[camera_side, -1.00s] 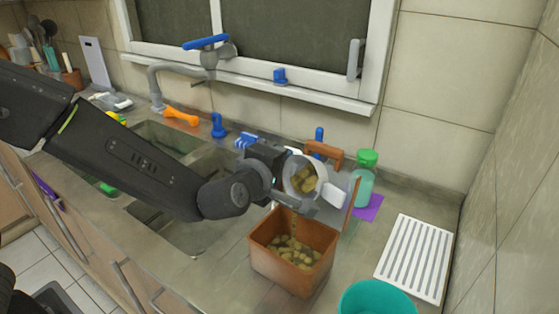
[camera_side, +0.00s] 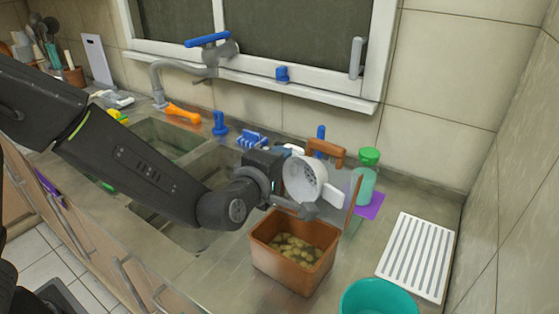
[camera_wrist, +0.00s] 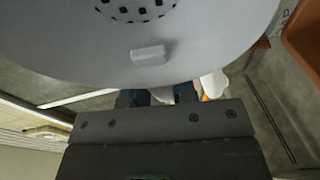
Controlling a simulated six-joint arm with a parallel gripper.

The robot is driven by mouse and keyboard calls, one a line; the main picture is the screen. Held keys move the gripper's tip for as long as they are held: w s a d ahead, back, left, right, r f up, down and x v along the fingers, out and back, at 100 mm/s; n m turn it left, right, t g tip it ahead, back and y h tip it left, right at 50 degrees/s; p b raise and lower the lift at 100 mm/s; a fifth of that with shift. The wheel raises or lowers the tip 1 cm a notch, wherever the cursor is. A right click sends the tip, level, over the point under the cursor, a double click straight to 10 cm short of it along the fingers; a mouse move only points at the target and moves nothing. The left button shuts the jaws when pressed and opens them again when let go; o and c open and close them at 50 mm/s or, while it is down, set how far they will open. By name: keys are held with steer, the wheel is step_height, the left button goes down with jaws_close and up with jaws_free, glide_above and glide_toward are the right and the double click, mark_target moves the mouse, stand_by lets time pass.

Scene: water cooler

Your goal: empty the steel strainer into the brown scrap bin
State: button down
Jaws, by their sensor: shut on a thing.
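The steel strainer (camera_side: 303,179) is held by my gripper (camera_side: 306,210) above the back edge of the brown scrap bin (camera_side: 285,272). It is tipped on its side, and its perforated face shows in the side view. I see no scraps in the part of it that shows. The wrist view shows its pale wall (camera_wrist: 130,50) and some holes close up. The bin stands open on the counter with several yellowish-brown scraps (camera_side: 293,247) inside. The gripper's fingertips are mostly hidden by the strainer.
A white slatted rack (camera_side: 415,256) lies further right, and a teal bowl (camera_side: 378,302) sits at the front. The steel sink (camera_side: 190,190) is left of the bin.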

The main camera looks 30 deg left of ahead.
steer(key=shift+w+d+r+m+g, duration=0.1)
steer(key=shift+w+r+m+g, duration=0.15)
steer(key=shift+g, duration=0.65)
steer(key=shift+w, duration=0.1)
steer(key=shift+w+r+m+g, duration=0.1)
steer(key=shift+m+g, duration=0.15)
steer(key=shift+g, duration=0.35)
steer(key=shift+w+d+g, duration=0.1)
steer(key=shift+w+g, duration=0.1)
steer(key=shift+g, duration=0.5)
steer(key=shift+w+m+g, duration=0.1)
steer(key=shift+m+g, duration=0.2)
steer(key=shift+w+d+g, duration=0.1)
steer(key=shift+w+g, duration=0.05)
steer(key=shift+g, duration=0.65)
steer(key=shift+g, duration=0.3)
